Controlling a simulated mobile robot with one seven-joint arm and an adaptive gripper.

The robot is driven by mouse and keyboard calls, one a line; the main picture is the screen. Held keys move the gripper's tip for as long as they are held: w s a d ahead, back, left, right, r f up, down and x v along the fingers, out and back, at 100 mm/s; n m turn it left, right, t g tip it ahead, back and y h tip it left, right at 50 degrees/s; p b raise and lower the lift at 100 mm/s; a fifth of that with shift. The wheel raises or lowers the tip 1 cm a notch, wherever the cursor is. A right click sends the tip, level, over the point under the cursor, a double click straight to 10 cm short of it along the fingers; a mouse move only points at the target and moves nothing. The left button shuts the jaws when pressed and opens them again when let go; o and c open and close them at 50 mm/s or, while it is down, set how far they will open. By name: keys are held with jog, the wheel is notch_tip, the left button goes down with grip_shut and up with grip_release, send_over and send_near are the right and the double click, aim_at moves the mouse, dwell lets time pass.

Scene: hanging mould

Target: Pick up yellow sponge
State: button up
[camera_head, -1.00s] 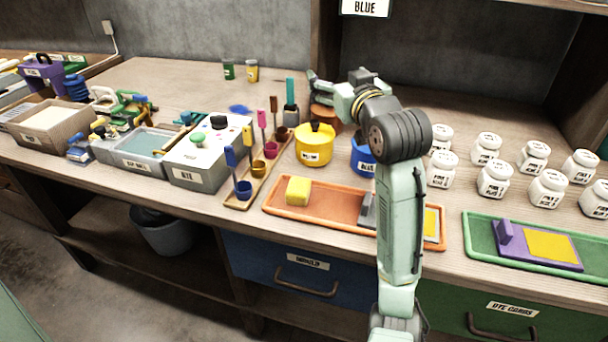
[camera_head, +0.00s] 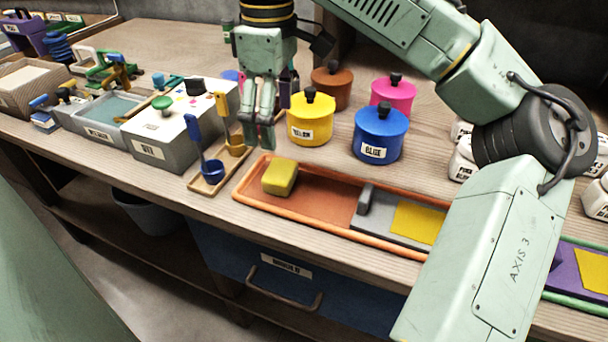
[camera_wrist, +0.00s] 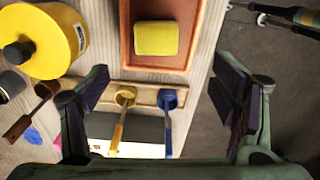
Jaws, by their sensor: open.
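The yellow sponge (camera_head: 280,177) lies at the left end of the orange tray (camera_head: 318,205) on the wooden counter. In the wrist view the sponge (camera_wrist: 156,38) is at the top middle, inside the tray (camera_wrist: 128,66). My gripper (camera_head: 262,140) points down above the counter, behind and slightly left of the sponge in the head view. In the wrist view my gripper (camera_wrist: 160,95) is open, with its fingers wide apart and nothing held. The sponge lies ahead of the fingers and apart from them.
A yellow pot (camera_head: 311,120) and a blue pot (camera_head: 380,135) stand behind the tray. A holder with ladles (camera_head: 208,180) is left of the tray. A grey block with a yellow pad (camera_head: 415,222) lies at the tray's right end. The counter edge runs in front.

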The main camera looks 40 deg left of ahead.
send_over(280, 170)
notch_tip(280, 170, down, 6)
jog(key=shift+s+d+r+b, duration=0.1)
jog(key=shift+s+b, duration=0.05)
jog(key=shift+b, duration=0.25)
jog(key=shift+w+f, duration=0.2)
jog(key=shift+f, duration=2.5)
jog(key=shift+c, duration=0.4)
jog(key=c, duration=1)
